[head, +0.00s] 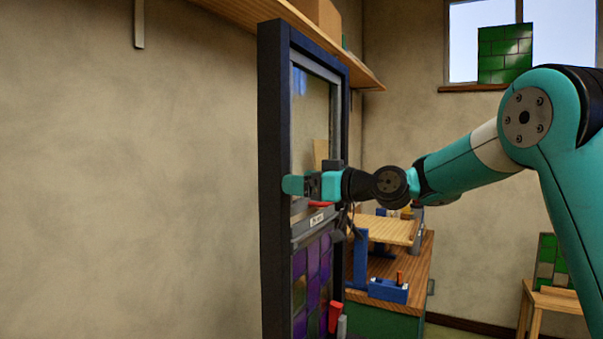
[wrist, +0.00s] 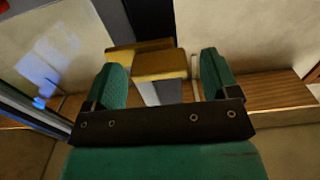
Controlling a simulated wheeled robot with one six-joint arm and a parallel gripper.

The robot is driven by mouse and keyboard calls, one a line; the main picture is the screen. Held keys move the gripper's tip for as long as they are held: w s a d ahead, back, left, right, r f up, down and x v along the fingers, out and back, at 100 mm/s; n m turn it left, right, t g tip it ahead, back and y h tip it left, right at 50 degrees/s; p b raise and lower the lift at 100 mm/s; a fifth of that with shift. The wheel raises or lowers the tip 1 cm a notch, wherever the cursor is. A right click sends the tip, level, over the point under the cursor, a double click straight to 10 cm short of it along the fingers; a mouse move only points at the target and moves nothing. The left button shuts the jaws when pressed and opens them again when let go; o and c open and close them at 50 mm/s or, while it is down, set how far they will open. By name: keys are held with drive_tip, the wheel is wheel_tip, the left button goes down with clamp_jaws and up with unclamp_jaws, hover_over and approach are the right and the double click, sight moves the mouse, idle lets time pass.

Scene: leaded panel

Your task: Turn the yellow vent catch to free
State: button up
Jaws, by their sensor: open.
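The yellow vent catch (wrist: 160,64) shows in the wrist view as a blocky yellow piece above a grey part. It lies between the two teal fingers of my gripper (wrist: 162,78), with a visible gap on each side in that picture. My gripper is open and appears to hold nothing. In the head view my gripper (head: 299,185) is at the dark-framed leaded panel (head: 274,185), about mid-height. The catch cannot be made out there, and my gripper covers part of that area. I cannot tell whether a finger touches the catch.
A red piece (head: 321,204) and a small label (head: 317,220) sit just below my gripper. Purple panes (head: 312,262) fill the lower panel. A workbench (head: 415,270) with a blue clamp (head: 388,290) stands behind it. A wooden shelf (head: 235,9) runs above.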

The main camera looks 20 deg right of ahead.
drive_tip(key=shift+w+a, duration=0.1)
drive_tip(key=shift+c, duration=0.5)
drive_tip(key=c, duration=0.8)
